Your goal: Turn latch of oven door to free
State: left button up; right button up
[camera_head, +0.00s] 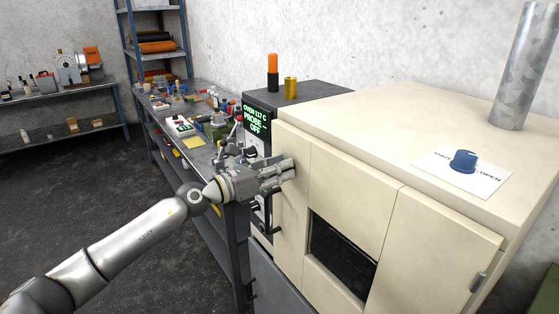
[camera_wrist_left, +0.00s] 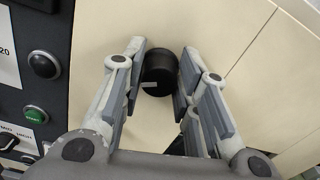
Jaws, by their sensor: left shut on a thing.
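The oven is a large cream box, with its door (camera_head: 435,247) at the right of its front and a small handle (camera_head: 478,282) near the door's edge. A black round knob with a pale mark, seemingly the latch (camera_wrist_left: 158,68), sits on the cream front in the left wrist view. My left gripper (camera_wrist_left: 160,62) is shut on this knob, with one finger on each side. In the head view the left gripper (camera_head: 284,168) is at the left end of the oven front and hides the knob. My right gripper is out of view.
A dark control panel with a green display (camera_head: 256,128) is beside the gripper. A blue knob (camera_head: 464,161) on a white card and a metal pipe (camera_head: 524,65) are on the oven top. A cluttered bench (camera_head: 196,155) stands left; the floor there is clear.

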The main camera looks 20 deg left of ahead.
pick_arm(q)
jog(key=shift+w+a+n+p, duration=0.1)
jog(key=shift+n+p, duration=2.1)
jog(key=shift+n, duration=1)
jog(key=shift+w+a+n+p, duration=0.1)
jog(key=shift+n+p, duration=2.05)
jog(key=shift+n, duration=1.05)
jog(key=shift+f, duration=0.1)
jog(key=shift+s, duration=0.1)
jog(key=o, duration=1)
